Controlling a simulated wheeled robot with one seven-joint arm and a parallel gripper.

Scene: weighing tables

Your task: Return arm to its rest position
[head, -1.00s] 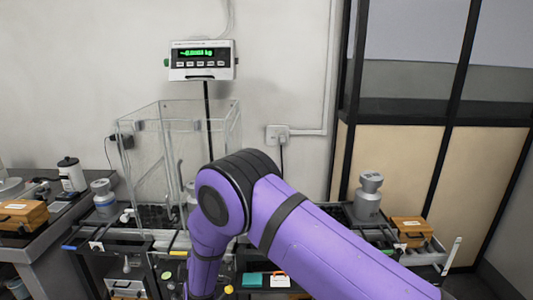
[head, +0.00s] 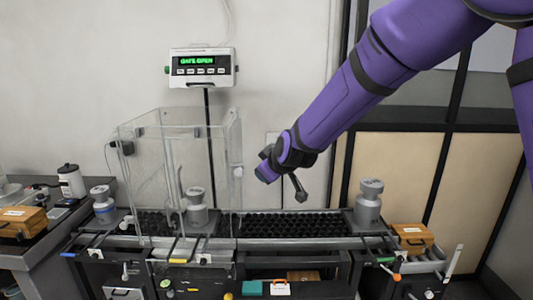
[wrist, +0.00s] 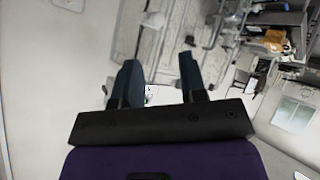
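My purple arm reaches in from the upper right in the head view. My gripper (head: 282,183) is in the air in front of the wall, to the right of the clear draft enclosure and above the dark roller track. In the wrist view my gripper (wrist: 157,85) shows two dark fingers spread apart with nothing between them. It touches no object that I can see.
A clear enclosure (head: 150,140) holds a grey weight (head: 197,208). Another grey weight (head: 368,203) stands at the track's right end, near a wooden box (head: 411,237). The display (head: 201,66) reads "GATE OPEN". A third weight (head: 103,204) stands left.

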